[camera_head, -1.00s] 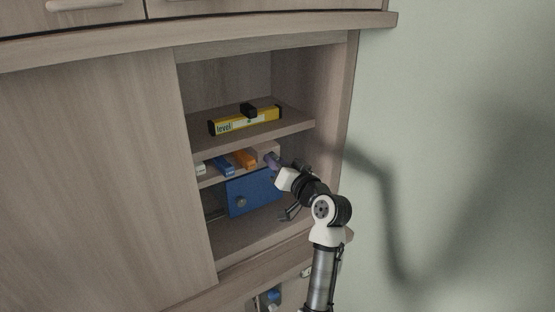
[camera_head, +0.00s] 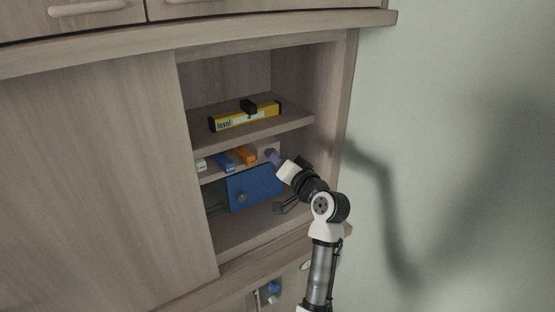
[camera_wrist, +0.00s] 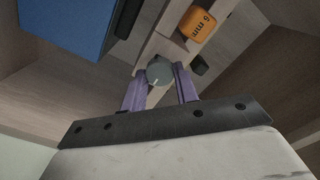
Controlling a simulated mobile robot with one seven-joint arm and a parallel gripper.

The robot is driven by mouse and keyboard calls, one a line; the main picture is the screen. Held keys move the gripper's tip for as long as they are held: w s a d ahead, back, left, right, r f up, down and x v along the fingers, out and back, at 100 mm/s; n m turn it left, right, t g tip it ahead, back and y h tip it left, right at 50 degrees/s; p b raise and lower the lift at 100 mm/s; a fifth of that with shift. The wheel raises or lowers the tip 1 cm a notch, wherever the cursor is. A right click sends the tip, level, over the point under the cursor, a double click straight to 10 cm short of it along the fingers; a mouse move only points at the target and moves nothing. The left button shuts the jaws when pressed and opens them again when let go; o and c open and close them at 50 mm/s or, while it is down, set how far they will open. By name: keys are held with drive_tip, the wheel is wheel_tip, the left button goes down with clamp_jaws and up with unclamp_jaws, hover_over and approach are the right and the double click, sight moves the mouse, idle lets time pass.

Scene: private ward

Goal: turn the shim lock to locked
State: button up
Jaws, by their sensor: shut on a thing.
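A round grey-green knob (camera_wrist: 160,70) with a short white mark shows in the wrist view, at the edge of a pale wooden shelf piece. I take it to be the shim lock. Its mark points down and slightly left in that view. The purple fingers of my gripper (camera_wrist: 161,80) are on either side of it, shut on it. In the head view my gripper (camera_head: 272,156) is at the right end of the middle shelf, and the knob is hidden there. An orange "6 mm" block (camera_wrist: 197,23) sits just beyond the knob; it also shows in the head view (camera_head: 245,155).
A blue panel (camera_head: 256,187) with a dark round knob (camera_head: 241,197) is just below the blocks. A blue block (camera_head: 223,160) and a whitish one (camera_head: 201,164) lie left of the orange one. A yellow level (camera_head: 245,117) lies on the shelf above. The cabinet's right wall is close.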

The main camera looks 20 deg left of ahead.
drive_tip(key=o, duration=1)
drive_tip(key=b+v, duration=0.4)
drive_tip(key=v, duration=1)
drive_tip(key=shift+a, duration=0.1)
